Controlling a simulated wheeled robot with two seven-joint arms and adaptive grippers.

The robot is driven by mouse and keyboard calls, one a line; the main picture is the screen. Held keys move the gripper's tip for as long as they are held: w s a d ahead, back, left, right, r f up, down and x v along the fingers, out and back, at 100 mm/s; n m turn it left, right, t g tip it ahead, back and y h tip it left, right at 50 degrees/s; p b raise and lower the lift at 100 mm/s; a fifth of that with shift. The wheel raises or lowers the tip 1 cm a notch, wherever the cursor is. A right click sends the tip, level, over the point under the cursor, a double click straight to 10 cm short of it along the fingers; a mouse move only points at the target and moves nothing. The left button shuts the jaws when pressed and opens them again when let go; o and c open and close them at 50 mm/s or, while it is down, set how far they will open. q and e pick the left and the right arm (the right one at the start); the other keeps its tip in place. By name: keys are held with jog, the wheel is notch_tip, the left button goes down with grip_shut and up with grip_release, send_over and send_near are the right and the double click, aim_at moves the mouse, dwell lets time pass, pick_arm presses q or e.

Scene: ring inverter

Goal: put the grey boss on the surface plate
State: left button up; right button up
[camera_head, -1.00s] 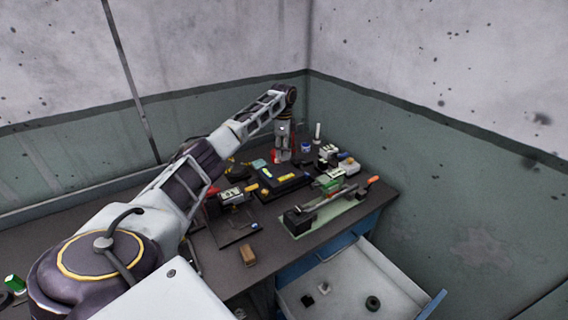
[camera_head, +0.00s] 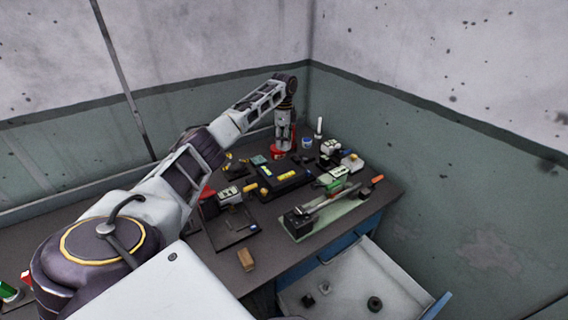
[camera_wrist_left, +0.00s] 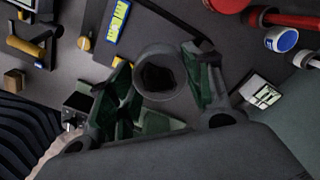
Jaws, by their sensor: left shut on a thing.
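My left gripper (camera_wrist_left: 162,100) is shut on the grey boss (camera_wrist_left: 160,72), a round ring with a dark hole, seen between the fingers in the left wrist view. In the head view my left gripper (camera_head: 284,147) hangs pointing down over the back of the bench, and the boss cannot be made out there. The surface plate seems to be the black slab (camera_head: 264,190) with a yellow level on it, just in front of the gripper. It also shows at the top of the left wrist view (camera_wrist_left: 150,28). My right gripper is not in view.
A blue-and-white jar (camera_head: 307,143) and a white cylinder (camera_head: 319,126) stand right of the gripper. A long tool on a green base (camera_head: 318,216) lies front right. A brown block (camera_head: 245,260) sits near the front edge. An open drawer (camera_head: 345,285) holds several dark parts.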

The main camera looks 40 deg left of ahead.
pick_arm(q)
jog(key=shift+f, duration=2.25)
jog(key=shift+f+p, duration=0.5)
jog(key=shift+f, duration=2)
jog(key=shift+f, duration=0.1)
jog(key=o, duration=1.5)
jog(key=shift+c, duration=0.2)
notch_tip(320, 180, up, 12)
jog(key=shift+r+b, duration=0.15)
jog(key=shift+b, duration=0.55)
